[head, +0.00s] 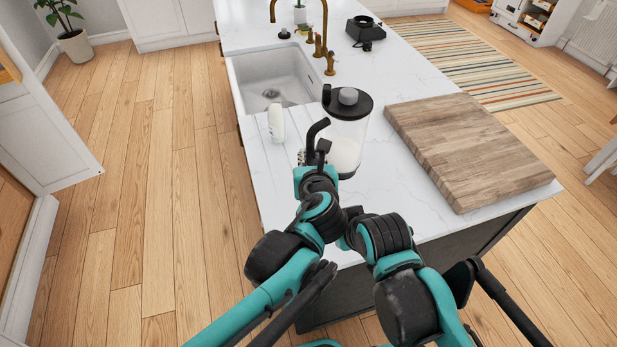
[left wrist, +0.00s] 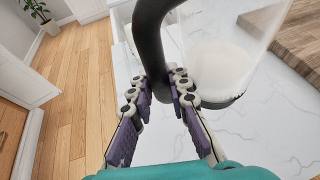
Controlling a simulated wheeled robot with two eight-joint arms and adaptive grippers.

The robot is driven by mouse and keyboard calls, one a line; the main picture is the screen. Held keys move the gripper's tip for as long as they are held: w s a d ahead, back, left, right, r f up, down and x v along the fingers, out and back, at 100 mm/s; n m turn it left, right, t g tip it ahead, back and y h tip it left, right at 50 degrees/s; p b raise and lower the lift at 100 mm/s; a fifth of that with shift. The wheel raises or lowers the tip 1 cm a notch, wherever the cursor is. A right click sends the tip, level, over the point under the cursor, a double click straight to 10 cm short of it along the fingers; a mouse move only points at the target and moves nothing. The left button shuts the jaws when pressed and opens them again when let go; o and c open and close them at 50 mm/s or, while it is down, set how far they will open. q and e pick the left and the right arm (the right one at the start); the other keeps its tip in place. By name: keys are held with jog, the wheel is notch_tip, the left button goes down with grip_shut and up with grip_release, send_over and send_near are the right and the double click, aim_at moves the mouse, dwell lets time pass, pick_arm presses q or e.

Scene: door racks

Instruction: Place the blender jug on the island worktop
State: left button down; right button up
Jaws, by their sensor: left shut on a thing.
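The blender jug (head: 349,128) is clear with a black lid, a grey cap, a black handle and white contents low inside. It is upright at the near end of the white island worktop (head: 290,175). I cannot tell whether its base touches the worktop. My left gripper (head: 318,157) is shut on the jug's black handle, left of the body. The left wrist view shows the handle (left wrist: 152,45) between the fingers (left wrist: 162,95), with the jug's lower body (left wrist: 215,70) to the right. My right gripper is not in view.
A wooden board (head: 465,145) lies right of the jug. A white bottle-like object (head: 276,123) stands to its left, by the sink (head: 270,80). Brass taps (head: 322,45) and a black appliance (head: 366,30) are farther back.

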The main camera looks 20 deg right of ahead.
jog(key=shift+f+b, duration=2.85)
jog(key=shift+b, duration=0.05)
pick_arm(q)
jog(key=w+a+f, duration=0.3)
jog(key=w+f, duration=0.1)
jog(key=f, duration=0.2)
jog(key=w+a+f, duration=0.3)
jog(key=w+f, duration=0.1)
jog(key=f, duration=0.3)
jog(key=shift+w+a+f, duration=0.15)
jog(key=shift+w+f, duration=0.1)
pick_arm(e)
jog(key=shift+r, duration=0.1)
pick_arm(q)
jog(key=c, duration=1.5)
grip_release()
jog(key=shift+o, duration=0.2)
